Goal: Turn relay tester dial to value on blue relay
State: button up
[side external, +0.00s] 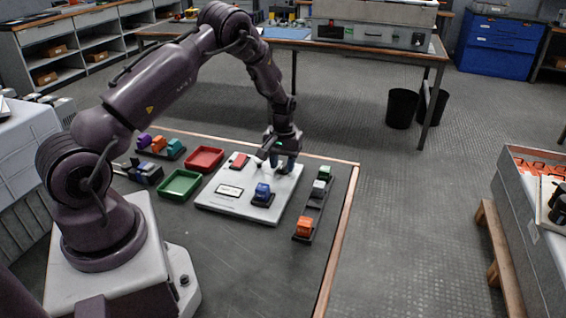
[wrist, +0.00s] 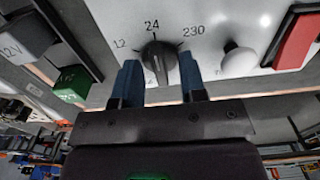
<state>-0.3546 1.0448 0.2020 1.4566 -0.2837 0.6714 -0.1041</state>
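The white relay tester (side external: 215,197) lies on the dark table. Its black dial (wrist: 158,56) shows in the wrist view among the marks 12, 24 and 230, and its pointer appears to be near 24. The blue relay (side external: 262,190) sits in a dark socket on the tester's front right part; its value cannot be read here. My gripper (side external: 279,160) is over the tester's far right part, pointing down. In the wrist view its two blue fingers (wrist: 161,84) are apart, one on each side of the dial, with a gap to it. The dial is hidden in the side view.
A white knob (wrist: 238,58) and a red button (wrist: 297,42) are beside the dial. A red tray (side external: 204,159) and a green tray (side external: 180,185) lie left of the tester. A dark rail with an orange relay (side external: 304,227) and a green relay (side external: 324,172) lies right.

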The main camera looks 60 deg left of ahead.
aim_at(283, 165)
jog(key=shift+r, duration=0.1)
notch_tip(283, 165, up, 13)
dwell(0.6)
jog(key=s+d+r+m+t, duration=0.5)
jog(key=s+d+r+m, duration=0.4)
jog(key=s+d+r, duration=1)
jog(key=s+d, duration=0.3)
jog(key=shift+s+d+t, duration=0.15)
jog(key=shift+d+t, duration=0.05)
jog(key=shift+t, duration=0.1)
